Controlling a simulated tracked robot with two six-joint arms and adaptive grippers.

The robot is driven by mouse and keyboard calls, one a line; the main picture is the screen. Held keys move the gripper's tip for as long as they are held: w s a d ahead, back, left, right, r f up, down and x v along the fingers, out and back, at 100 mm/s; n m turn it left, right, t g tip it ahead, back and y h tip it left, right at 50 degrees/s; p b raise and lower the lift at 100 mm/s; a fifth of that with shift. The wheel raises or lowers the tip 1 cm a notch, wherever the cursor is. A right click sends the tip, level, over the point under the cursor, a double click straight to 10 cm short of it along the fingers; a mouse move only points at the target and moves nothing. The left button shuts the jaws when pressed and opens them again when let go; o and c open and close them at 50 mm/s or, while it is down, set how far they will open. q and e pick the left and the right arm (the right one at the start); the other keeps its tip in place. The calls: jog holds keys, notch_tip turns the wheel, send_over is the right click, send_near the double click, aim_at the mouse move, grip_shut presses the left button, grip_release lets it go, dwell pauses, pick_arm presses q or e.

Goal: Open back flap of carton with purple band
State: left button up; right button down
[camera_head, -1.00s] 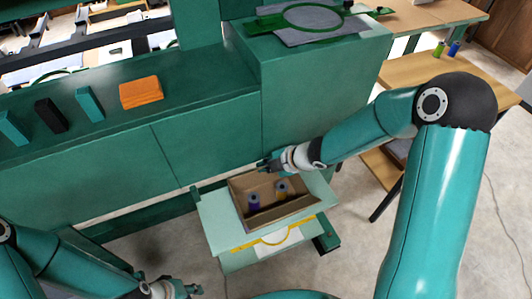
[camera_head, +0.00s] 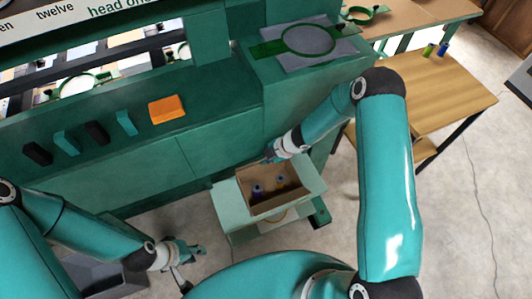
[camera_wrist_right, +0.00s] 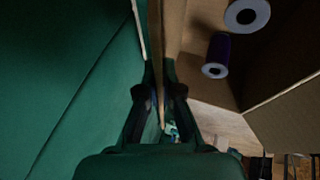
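My right gripper (camera_head: 272,153) is at the carton's back edge. In the right wrist view its fingers (camera_wrist_right: 159,93) are close together on either side of a thin upright cardboard panel (camera_wrist_right: 157,45), apparently the back flap. The purple spool also shows there (camera_wrist_right: 217,55). My left gripper (camera_head: 195,262) is open and empty, left of the stand.
The pale green stand (camera_head: 229,210) sits against the green cabinet (camera_head: 150,165). An orange block (camera_head: 167,109) and several dark and teal blocks lie on the cabinet ledge. A wooden table (camera_head: 440,95) is at the right. The floor right of the stand is clear.

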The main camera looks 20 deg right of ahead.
dwell(0.4)
jog(key=c, duration=1.4)
grip_release()
jog(key=shift+o, duration=0.2)
jog(key=shift+r, duration=0.1)
jog(key=v, duration=1.1)
jog(key=shift+d+r, duration=0.15)
jog(key=shift+r, duration=0.15)
jog(key=shift+s, duration=0.1)
